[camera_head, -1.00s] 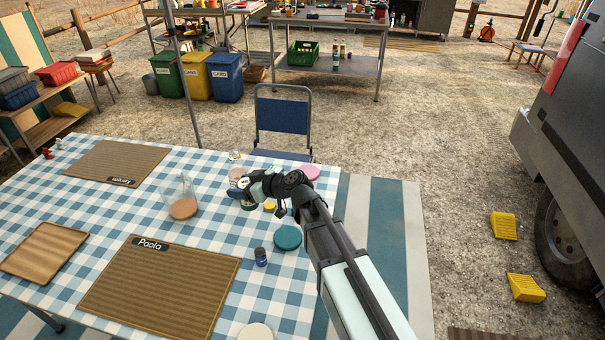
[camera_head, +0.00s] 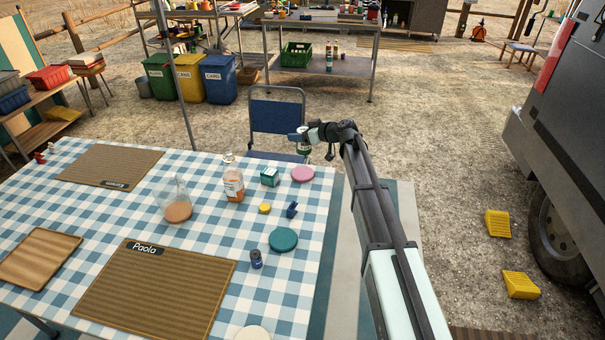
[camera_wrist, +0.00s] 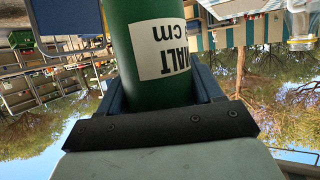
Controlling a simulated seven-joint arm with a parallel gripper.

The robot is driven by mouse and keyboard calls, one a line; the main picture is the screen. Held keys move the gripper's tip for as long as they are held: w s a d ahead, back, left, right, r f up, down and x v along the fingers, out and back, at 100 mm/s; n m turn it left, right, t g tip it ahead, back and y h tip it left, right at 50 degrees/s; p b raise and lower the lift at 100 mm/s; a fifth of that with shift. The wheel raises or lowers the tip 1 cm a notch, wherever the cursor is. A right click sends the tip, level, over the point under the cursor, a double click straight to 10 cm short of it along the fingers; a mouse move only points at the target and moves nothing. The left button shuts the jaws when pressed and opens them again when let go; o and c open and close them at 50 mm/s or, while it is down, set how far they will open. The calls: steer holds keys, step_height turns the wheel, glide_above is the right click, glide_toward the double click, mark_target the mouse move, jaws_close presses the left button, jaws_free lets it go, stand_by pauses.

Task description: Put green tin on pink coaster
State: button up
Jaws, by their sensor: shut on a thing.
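My gripper (camera_head: 303,137) is shut on the green tin (camera_head: 303,148), which has a white label. In the wrist view the tin (camera_wrist: 150,45) sits between the two fingers (camera_wrist: 155,85), its label upside down. In the head view gripper and tin appear raised, above the far right part of the table in the picture. The pink coaster (camera_head: 302,174) lies flat on the checked cloth at the table's far right, with nothing on it. The tin shows above the coaster in the picture; its exact height and distance from it I cannot tell.
Near the coaster stand a green box (camera_head: 270,176), a dark blue item (camera_head: 292,210) and a yellow item (camera_head: 264,208). A labelled bottle (camera_head: 233,184) and a glass jug (camera_head: 176,205) stand further left. A teal coaster (camera_head: 284,240) lies nearer. A blue chair (camera_head: 277,118) is behind the table.

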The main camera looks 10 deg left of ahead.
steer(key=shift+w+a, duration=0.25)
steer(key=shift+w, duration=0.1)
steer(key=shift+s+a+f+n+g, duration=0.1)
steer(key=shift+s+f+n+g, duration=0.2)
steer(key=shift+s+f+g, duration=0.15)
glide_above(299, 171)
steer(key=shift+f, duration=4.65)
steer(key=o, duration=1.2)
steer(key=shift+f, duration=0.15)
steer(key=shift+r, duration=0.2)
steer(key=v, duration=1.2)
steer(key=shift+f, duration=0.2)
